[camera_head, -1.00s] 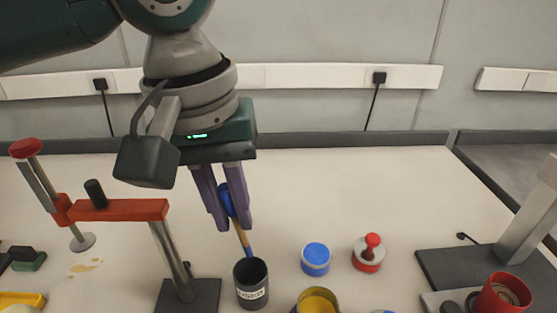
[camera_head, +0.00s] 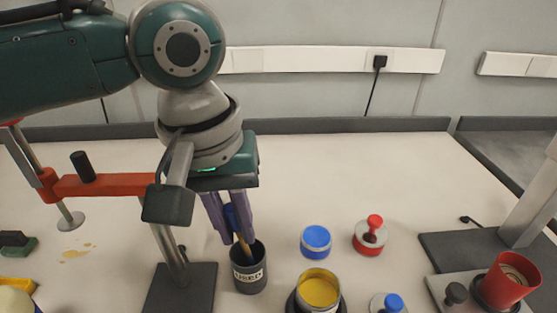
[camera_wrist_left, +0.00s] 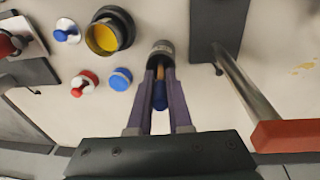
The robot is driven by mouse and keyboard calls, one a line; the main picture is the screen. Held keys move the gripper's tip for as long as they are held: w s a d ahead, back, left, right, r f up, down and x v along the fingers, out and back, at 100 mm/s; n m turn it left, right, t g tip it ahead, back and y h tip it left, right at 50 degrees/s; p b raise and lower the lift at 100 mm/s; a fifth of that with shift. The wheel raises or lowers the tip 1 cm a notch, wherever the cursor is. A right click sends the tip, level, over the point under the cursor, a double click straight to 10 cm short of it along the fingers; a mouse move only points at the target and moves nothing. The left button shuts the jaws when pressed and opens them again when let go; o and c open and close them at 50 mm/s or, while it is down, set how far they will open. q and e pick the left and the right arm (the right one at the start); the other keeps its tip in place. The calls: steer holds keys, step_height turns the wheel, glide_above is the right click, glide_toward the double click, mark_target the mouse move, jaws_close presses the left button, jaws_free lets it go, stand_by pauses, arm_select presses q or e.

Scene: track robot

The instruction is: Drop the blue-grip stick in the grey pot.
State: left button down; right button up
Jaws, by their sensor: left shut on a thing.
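The blue-grip stick (camera_head: 232,217) has a blue grip and a wooden shaft. My left gripper (camera_head: 235,235) is shut on its grip, with the purple fingers on either side. The stick points down and its lower end is inside the mouth of the dark grey pot (camera_head: 249,279), which has a white label. In the left wrist view the blue grip (camera_wrist_left: 159,97) shows between the fingers, and the pot (camera_wrist_left: 161,50) is just beyond their tips. The stick's lower tip is hidden in the pot. My right gripper is not in view.
A red and steel clamp stand (camera_head: 180,285) is close left of the pot. A tin with yellow contents (camera_head: 319,290), a blue-lidded jar (camera_head: 316,240) and a red-knobbed weight (camera_head: 370,236) are to the right. A red cup (camera_head: 508,277) is at far right. The back table is clear.

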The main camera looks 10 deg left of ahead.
arm_select(q)
steer(key=shift+c, duration=0.8)
jaws_free()
steer(key=shift+r, duration=0.1)
stand_by(0.4)
step_height(320, 180, up, 10)
steer(key=p, duration=1.2)
steer(key=shift+p, duration=0.4)
